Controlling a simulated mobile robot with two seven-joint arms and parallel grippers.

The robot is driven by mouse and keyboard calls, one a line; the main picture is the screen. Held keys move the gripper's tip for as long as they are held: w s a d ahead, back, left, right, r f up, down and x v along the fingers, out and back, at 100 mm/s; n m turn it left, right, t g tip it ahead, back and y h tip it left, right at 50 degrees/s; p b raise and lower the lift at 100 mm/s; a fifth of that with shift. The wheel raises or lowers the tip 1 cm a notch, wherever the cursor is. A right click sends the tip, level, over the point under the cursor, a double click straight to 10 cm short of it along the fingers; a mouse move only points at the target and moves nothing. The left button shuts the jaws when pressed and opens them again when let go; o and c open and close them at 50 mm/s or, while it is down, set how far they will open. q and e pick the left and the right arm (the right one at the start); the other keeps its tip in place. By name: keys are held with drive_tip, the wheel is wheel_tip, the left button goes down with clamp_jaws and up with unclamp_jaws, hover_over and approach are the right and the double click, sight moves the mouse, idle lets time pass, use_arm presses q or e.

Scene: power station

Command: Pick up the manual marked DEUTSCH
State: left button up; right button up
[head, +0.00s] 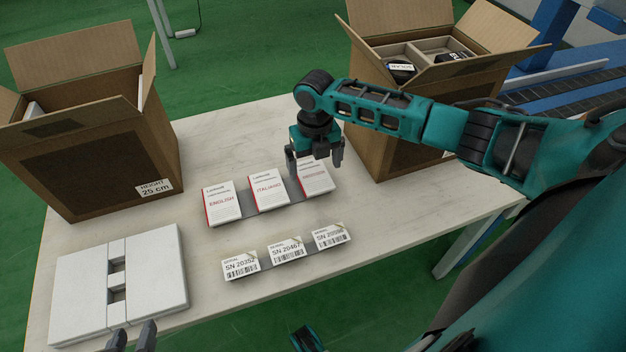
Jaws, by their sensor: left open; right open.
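Three white manuals with red edges lie in a row on a grey holder on the table. The left one reads ENGLISH (222,203) and the middle one ITALIANO (268,190). The right manual (316,181) has red lettering too small to read surely; by elimination it may be the DEUTSCH one. My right gripper (316,168) is open above the right manual's upper part and hides some of it. I cannot tell whether the fingers touch it. My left gripper (133,338) is open and empty at the bottom edge, near the white foam block.
Three serial-number cards (286,250) lie in front of the manuals. A white foam block (80,290) lies at the front left. An open carton marked HEIGHT 25 cm (165,165) stands at the left, another open carton (375,150) behind my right arm. The table (225,140) is clear between the cartons.

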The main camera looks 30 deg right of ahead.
sight(314, 178)
wheel_tip(314, 178, down, 3)
drive_tip(key=shift+f+b, duration=0.1)
drive_tip(key=shift+b, duration=1.1)
drive_tip(key=shift+c, duration=0.6)
drive_tip(key=c, duration=0.7)
use_arm(q)
wheel_tip(314, 178, down, 3)
drive_tip(key=shift+d, duration=0.15)
use_arm(e)
drive_tip(key=shift+c, duration=0.8)
use_arm(q)
drive_tip(key=shift+r, duration=0.1)
use_arm(e)
drive_tip(key=shift+r, duration=0.3)
